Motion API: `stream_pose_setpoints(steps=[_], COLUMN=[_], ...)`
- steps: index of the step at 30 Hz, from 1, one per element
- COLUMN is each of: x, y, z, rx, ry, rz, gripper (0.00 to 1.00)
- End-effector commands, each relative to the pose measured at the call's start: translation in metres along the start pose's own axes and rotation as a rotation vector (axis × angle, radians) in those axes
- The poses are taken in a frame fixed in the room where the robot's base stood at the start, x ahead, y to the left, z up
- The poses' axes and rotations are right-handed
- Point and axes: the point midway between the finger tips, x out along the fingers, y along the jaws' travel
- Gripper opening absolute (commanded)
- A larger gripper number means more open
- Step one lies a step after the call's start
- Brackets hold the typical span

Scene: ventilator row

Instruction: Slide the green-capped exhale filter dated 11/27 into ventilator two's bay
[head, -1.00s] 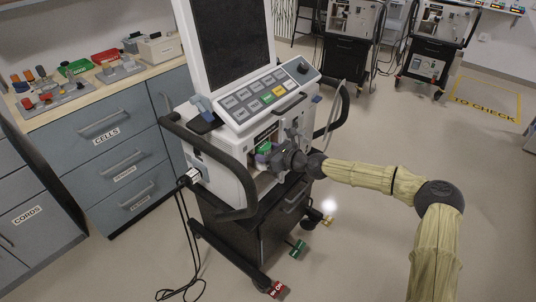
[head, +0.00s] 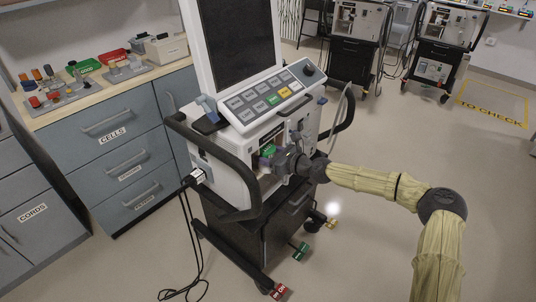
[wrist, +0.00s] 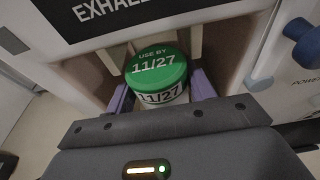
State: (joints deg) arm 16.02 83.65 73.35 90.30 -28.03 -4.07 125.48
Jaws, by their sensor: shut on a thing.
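The green-capped filter (wrist: 157,72) shows in the wrist view, its cap and white side label both reading 11/27. It sits between the purple fingers of my gripper (wrist: 160,98), which is shut on it. It is at the mouth of an open bay (wrist: 95,62) under a dark sign reading "EXHAL…". In the head view the green cap (head: 268,151) shows at the front of the near ventilator (head: 245,140), with my gripper (head: 272,160) at the bay. How deep the filter sits and the bay's back are hidden.
Black handle bars (head: 225,165) flank the ventilator, and cables hang at its left. A counter (head: 100,92) with trays of parts stands at the left. Two more ventilators (head: 355,45) stand at the back. The floor at right is clear.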

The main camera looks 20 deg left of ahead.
Motion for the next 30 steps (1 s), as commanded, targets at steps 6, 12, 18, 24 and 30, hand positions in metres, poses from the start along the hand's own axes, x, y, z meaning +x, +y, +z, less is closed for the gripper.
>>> stream_pose_setpoints(steps=[6, 12, 18, 24, 30], x=[0.000, 0.000, -0.003, -0.024, -0.061], y=[0.000, 0.000, 0.000, -0.001, -0.001], z=[-0.002, -0.001, -0.001, -0.001, -0.001], rx=[0.000, 0.000, 0.001, 0.001, 0.001], ry=[0.002, 0.002, 0.002, 0.002, 0.002], rz=[0.000, 0.000, 0.000, 0.000, -0.001], gripper=[0.71, 0.79, 0.79, 0.79, 0.79])
